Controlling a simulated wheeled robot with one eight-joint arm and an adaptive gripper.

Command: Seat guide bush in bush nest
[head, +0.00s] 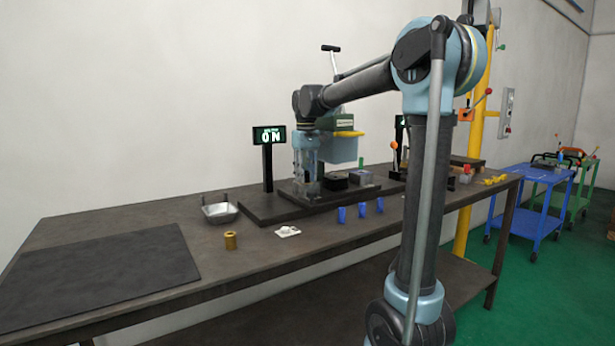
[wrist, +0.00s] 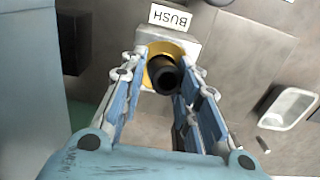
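In the wrist view a dark round piece with a hollow-looking end (wrist: 163,78), which looks like the guide bush, stands between my fingers. A yellow ring (wrist: 157,50) shows around or behind it, on a light grey block (wrist: 188,38) labelled "BUSH", which looks like the nest. My gripper (wrist: 166,75) has its fingers apart, one on each side of the dark piece. I cannot tell whether they touch it, or how deep it sits. In the head view my gripper (head: 306,182) points down over the dark fixture plate; the bush cannot be made out there.
An "ON" display (head: 268,136) stands behind. The black mat (head: 95,275) is clear.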

